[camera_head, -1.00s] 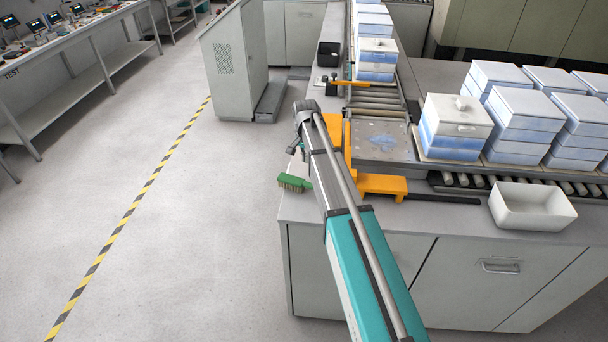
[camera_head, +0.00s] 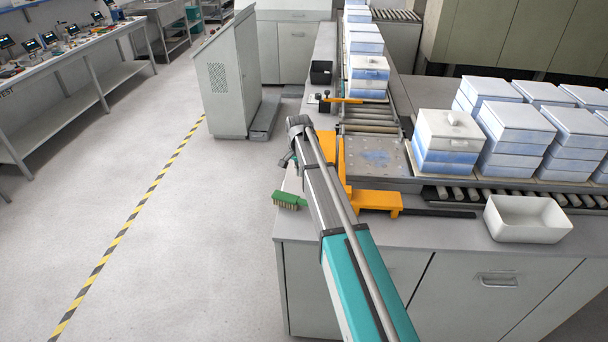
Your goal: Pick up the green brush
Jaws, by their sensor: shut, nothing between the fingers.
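The green brush (camera_head: 289,200) lies on the grey worktop near its left edge, with its tan bristles showing along its lower side. My arm reaches from the bottom of the picture over the worktop, just right of the brush. My gripper (camera_head: 285,160) is small and dark in the picture, partly hidden at the arm's far end. It appears above the brush in the picture, apart from it. It is shut and empty. Its height over the worktop is hard to tell.
An orange bracket (camera_head: 372,200) stands just right of my arm. A white bin (camera_head: 527,218) sits on the worktop at the right. Several blue-and-white boxes stand on the conveyor behind. A grey cabinet (camera_head: 228,75) stands on the floor beyond. The floor to the left is open.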

